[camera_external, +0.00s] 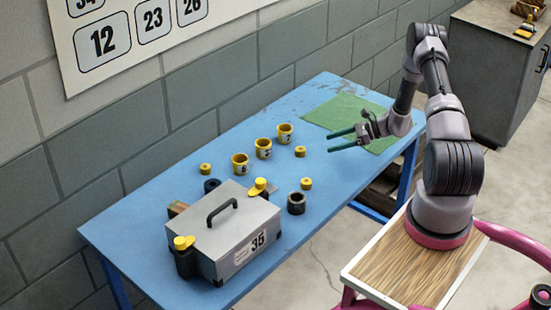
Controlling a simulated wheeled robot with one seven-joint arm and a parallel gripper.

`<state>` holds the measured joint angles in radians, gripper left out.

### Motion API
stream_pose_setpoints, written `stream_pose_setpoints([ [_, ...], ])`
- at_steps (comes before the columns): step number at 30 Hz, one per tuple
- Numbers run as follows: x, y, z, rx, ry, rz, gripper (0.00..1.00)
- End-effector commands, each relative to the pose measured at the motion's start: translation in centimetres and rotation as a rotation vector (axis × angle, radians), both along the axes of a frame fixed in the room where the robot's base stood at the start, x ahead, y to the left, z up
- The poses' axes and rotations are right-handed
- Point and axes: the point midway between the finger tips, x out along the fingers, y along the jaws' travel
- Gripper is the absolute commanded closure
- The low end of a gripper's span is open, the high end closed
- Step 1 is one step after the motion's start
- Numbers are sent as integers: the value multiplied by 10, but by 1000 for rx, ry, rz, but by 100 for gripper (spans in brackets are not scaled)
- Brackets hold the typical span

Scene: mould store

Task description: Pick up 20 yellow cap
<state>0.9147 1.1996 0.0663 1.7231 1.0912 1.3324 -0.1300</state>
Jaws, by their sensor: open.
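Small yellow caps lie on the blue table: one (205,169) at the left, one (300,151) nearest my gripper and one (306,183) toward the front edge. Three larger yellow cup-like pieces with dark marks, the left one (240,165), the middle one (263,149) and the right one (285,133), stand in a row. I cannot read a 20 on any of them. My gripper (334,142), with green fingers, is open and empty above the table, right of the yellow pieces and apart from them.
A grey case (224,230) marked 35, with a black handle, stands at the table's near end. Yellow-topped pieces are beside it (184,243) and at its back corner (260,186). A black ring (296,203) lies nearby. A green mat (345,112) covers the far end.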

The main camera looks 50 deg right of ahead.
Motion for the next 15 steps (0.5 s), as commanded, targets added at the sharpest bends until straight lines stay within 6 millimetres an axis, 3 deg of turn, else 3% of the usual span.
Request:
stream_pose_setpoints([
  [6, 25, 22, -13, 0, 0, 5, 21],
  [15, 44, 40, -23, 0, 1, 6, 21],
])
